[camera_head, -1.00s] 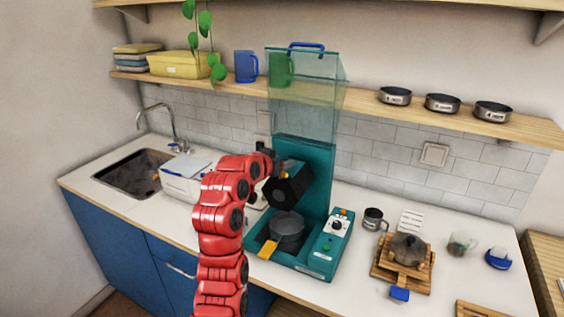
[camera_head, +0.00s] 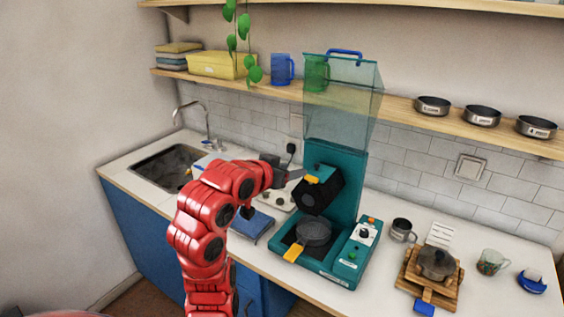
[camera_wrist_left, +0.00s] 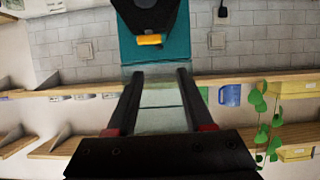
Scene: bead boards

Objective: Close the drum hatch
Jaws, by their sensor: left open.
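The black drum (camera_head: 322,191) hangs tilted on the teal machine (camera_head: 347,210), with an orange-yellow tab (camera_head: 312,179) on its upper left. I cannot tell for sure whether its hatch is open. My left gripper (camera_head: 297,174) is just left of the drum, its fingers pointing at it. In the left wrist view, the open, empty fingers (camera_wrist_left: 157,75) have a gap between them; the drum (camera_wrist_left: 150,18) and its tab (camera_wrist_left: 148,40) show beyond, apart from the fingers. My right gripper is in neither view.
A dark pan (camera_head: 313,232) sits below the drum, and a clear hopper (camera_head: 341,100) rises above the machine. A control box (camera_head: 358,248) stands right of the pan. A wooden stand with a pot (camera_head: 437,263) is further right. The sink (camera_head: 168,164) is at left.

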